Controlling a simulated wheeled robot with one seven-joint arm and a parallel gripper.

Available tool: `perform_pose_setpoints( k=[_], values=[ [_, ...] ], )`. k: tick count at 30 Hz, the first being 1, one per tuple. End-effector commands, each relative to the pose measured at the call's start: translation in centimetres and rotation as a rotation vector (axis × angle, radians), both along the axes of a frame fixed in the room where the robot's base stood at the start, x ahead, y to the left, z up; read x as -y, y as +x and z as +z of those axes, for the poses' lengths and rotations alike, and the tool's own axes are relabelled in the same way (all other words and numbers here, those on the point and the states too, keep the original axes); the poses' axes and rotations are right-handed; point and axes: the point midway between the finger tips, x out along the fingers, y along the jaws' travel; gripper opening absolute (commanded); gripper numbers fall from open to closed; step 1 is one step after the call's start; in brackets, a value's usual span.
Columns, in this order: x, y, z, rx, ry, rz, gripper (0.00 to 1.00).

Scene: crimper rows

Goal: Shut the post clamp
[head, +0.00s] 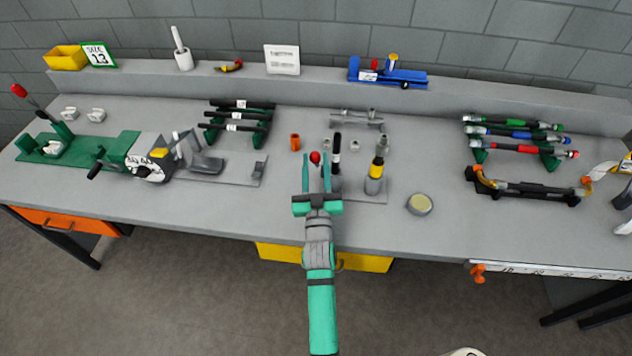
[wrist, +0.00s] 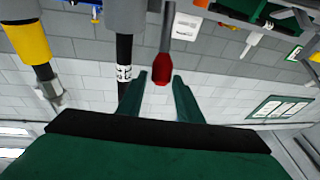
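A red knob (head: 315,158) tops a grey lever at the centre station; I take it as the post clamp's handle. In the wrist view the red knob (wrist: 163,69) hangs between my fingertips, its grey rod above it in the picture. My gripper (head: 316,174) is open around or just short of the knob; contact cannot be told. Its two green fingers (wrist: 162,92) stand apart. A black hose (head: 337,146) with a white mark stands upright just right of the knob; the hose also shows in the wrist view (wrist: 124,75). The clamp's jaws are mostly hidden.
A yellow-banded grey cylinder (head: 376,172) stands right of the hose on the base plate (head: 399,190). A round tin (head: 419,204) lies farther right. A grey crimping machine (head: 150,168) and a green tool (head: 55,148) with another red knob are left. Hose racks (head: 515,138) stand right.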

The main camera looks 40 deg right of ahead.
Motion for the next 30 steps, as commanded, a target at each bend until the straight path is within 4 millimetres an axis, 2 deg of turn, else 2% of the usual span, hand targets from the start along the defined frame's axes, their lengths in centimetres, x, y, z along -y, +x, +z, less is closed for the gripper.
perform_pose_setpoints(
  k=[12,18,26,30],
  values=[
    [-3.1,-4.7,-0.1,0.0,0.002,-0.001,0.32],
    [-3.6,-5.5,0.0,0.002,0.001,-0.001,0.32],
    [-3.6,-5.5,0.0,0.002,0.001,-0.001,0.32],
    [-4.2,-5.7,-0.4,-0.004,0.005,0.006,0.0]
  ],
)
